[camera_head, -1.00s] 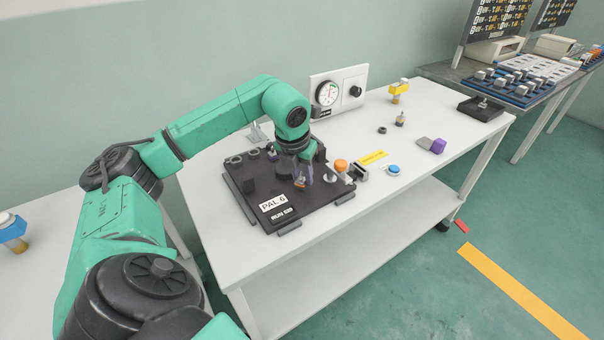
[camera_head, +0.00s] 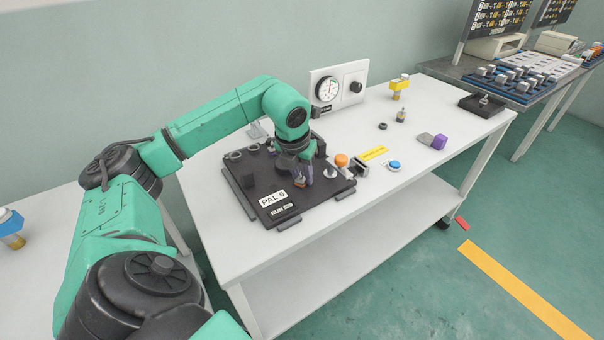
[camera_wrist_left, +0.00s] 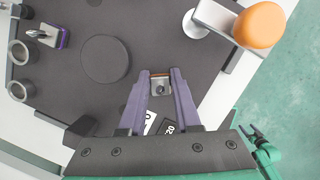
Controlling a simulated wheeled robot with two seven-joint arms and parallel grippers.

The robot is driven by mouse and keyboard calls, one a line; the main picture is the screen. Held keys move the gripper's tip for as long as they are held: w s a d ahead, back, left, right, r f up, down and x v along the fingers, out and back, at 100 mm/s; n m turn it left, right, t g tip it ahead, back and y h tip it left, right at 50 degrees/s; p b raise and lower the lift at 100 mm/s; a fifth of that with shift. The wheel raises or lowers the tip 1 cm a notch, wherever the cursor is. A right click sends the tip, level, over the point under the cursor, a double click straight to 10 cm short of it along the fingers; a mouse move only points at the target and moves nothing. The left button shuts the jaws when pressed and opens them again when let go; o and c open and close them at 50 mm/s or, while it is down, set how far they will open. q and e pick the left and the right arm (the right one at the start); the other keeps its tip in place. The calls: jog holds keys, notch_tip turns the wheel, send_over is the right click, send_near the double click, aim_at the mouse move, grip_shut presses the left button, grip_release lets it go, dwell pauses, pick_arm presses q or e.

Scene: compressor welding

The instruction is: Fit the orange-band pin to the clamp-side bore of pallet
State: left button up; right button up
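The orange-band pin (camera_wrist_left: 160,86) shows in the left wrist view as a small grey piece with an orange strip, between the purple fingertips. My left gripper (camera_head: 302,180) appears shut on it, over the front right part of the dark pallet (camera_head: 247,208); in the left wrist view the gripper (camera_wrist_left: 162,80) points at the pallet plate (camera_wrist_left: 215,75). The clamp with an orange knob (camera_head: 341,160) is at the pallet's right edge; its knob (camera_wrist_left: 259,25) is up and right of the pin in the wrist view. I cannot make out the clamp-side bore.
A blue button (camera_head: 394,165), a purple-ended block (camera_head: 438,142) and a gauge panel (camera_head: 338,88) are right and behind.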

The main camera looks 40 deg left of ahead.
pick_arm(q)
jog(key=o, duration=0.5)
jog(key=p+v, duration=0.2)
jog(key=v, duration=1.2)
jog(key=shift+r, duration=0.3)
